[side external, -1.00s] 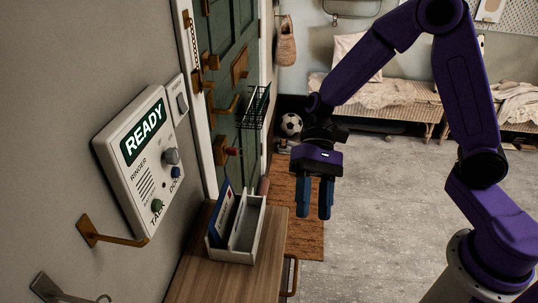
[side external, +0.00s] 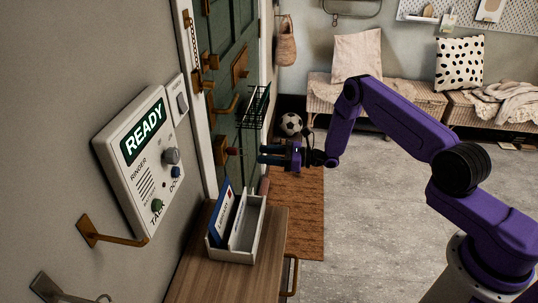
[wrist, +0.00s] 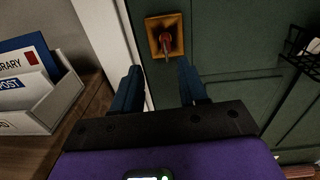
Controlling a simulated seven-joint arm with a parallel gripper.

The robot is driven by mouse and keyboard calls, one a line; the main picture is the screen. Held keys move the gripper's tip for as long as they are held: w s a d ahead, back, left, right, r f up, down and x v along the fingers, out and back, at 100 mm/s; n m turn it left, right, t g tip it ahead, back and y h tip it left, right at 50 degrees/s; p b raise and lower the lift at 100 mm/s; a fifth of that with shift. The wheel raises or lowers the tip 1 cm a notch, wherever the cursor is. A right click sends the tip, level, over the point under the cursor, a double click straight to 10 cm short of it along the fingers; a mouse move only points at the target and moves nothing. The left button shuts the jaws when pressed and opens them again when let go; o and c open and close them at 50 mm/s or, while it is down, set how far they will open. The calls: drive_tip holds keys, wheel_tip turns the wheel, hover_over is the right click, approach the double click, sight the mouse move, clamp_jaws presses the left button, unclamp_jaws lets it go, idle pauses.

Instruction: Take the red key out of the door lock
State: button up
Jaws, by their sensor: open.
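The red key (wrist: 166,41) sits in the brass door lock (wrist: 178,24) on the green door (wrist: 225,50), and in the wrist view it lies beyond the fingertips, roughly between them. In the side view the red key (side external: 233,151) shows as a small red spot at the brass lock (side external: 220,150). My gripper (side external: 260,155) points left at the door, with its blue fingers near the key. In the wrist view my gripper (wrist: 160,82) is open and its fingers are apart with nothing between them.
A wire basket (side external: 255,106) hangs on the door close above the gripper. A white letter tray (side external: 235,250) with envelopes stands on a wooden cabinet (side external: 190,270) below. A brass door handle (side external: 227,108) is above the lock. The floor to the right is open.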

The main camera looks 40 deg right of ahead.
sight(237, 152)
drive_tip(key=shift+w+d+x, duration=0.1)
drive_tip(key=shift+x, duration=1.55)
drive_tip(key=shift+w+d+x, duration=0.1)
drive_tip(key=shift+w+x, duration=0.05)
drive_tip(key=shift+x, duration=1.55)
drive_tip(key=shift+w+d+x, duration=0.1)
drive_tip(key=shift+d+x, duration=0.05)
drive_tip(key=shift+x, duration=1.5)
drive_tip(key=shift+f, duration=0.2)
clamp_jaws()
drive_tip(key=shift+m+t, duration=0.3)
drive_tip(key=shift+s, duration=0.1)
drive_tip(key=shift+v, duration=2.95)
